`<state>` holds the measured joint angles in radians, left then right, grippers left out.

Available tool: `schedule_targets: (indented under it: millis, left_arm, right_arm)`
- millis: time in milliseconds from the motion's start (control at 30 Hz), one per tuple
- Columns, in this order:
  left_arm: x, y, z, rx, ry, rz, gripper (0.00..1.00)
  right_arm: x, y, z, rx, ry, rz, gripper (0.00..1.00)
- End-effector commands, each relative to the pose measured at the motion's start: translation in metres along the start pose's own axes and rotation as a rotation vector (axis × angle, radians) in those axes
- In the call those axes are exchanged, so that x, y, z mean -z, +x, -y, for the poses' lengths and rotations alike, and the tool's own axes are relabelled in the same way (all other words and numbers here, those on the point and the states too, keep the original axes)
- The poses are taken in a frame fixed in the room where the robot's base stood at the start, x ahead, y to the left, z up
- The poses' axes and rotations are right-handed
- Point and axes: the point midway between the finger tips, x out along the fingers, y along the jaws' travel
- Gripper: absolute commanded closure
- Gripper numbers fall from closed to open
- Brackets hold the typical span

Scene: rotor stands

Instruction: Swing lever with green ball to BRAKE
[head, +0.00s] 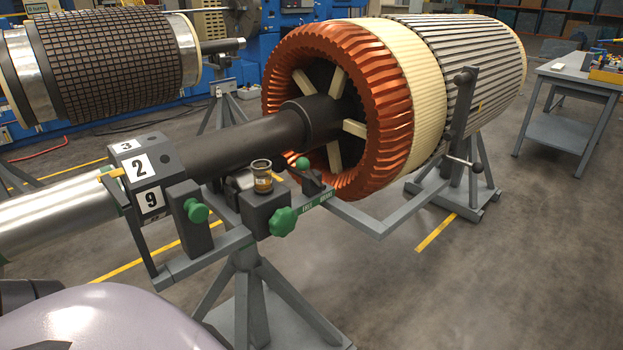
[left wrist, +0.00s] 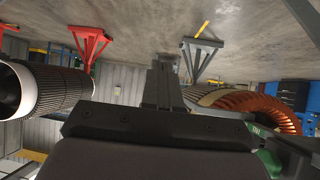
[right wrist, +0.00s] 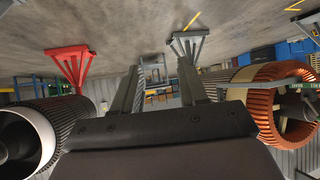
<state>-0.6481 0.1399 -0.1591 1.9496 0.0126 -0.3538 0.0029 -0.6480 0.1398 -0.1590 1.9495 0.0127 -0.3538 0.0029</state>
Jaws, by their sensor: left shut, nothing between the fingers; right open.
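The lever with the green ball (head: 302,163) stands on the rotor stand (head: 245,238) in the head view. Its dark arm leans up and to the left, with the ball at its upper end. A green label strip (head: 318,204) reading FREE on the left and BRAKE on the right runs along the bar below it. The ball is nearer the FREE side. My left gripper (left wrist: 165,62) is shut and empty in its wrist view. My right gripper (right wrist: 160,75) is open and empty in its wrist view. Neither gripper shows in the head view; both are away from the lever.
A dark shaft with a copper-wound rotor (head: 335,95) lies above the stand. Another lever with dark balls (head: 462,120) is at the far stand. A workbench (head: 572,85) stands right.

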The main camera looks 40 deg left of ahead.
Motion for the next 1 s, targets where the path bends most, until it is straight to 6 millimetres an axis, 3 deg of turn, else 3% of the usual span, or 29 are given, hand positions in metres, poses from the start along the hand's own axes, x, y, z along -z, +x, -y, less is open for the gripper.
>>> schedule_targets:
  millis: [167,267,367,467,600,700,833,1000]
  left_arm:
    - [-0.003,-0.001,-0.001,-0.003,-0.001,0.004,1.0]
    - [0.01,0.009,0.0,-0.008,-0.038,-0.053,1.0]
    - [0.043,0.028,0.003,-0.021,-0.135,-0.194,1.0]
    - [0.096,0.048,0.013,-0.042,-0.296,-0.418,1.0]
    - [0.178,0.057,0.046,-0.069,-0.575,-0.791,1.0]
    - [0.225,0.05,0.078,-0.082,-0.784,-1.051,1.0]
    - [0.263,0.034,0.124,-0.086,-1.07,-1.372,1.0]
    - [0.277,0.02,0.178,-0.057,-1.451,-1.723,1.0]
  right_arm:
    - [-0.003,-0.001,0.001,0.001,0.001,0.005,0.57]
    - [-0.006,0.002,0.001,0.001,0.001,0.005,0.57]
    - [-0.015,0.009,0.001,0.002,0.003,0.006,0.57]
    - [-0.025,0.017,0.001,0.004,0.007,0.007,0.57]
    - [-0.037,0.028,0.004,0.009,0.013,0.009,0.57]
    - [-0.045,0.037,0.005,0.014,0.015,0.007,0.57]
    - [-0.057,0.047,0.008,0.022,0.017,0.01,0.57]
    - [-0.07,0.06,0.01,0.029,0.02,0.009,0.57]
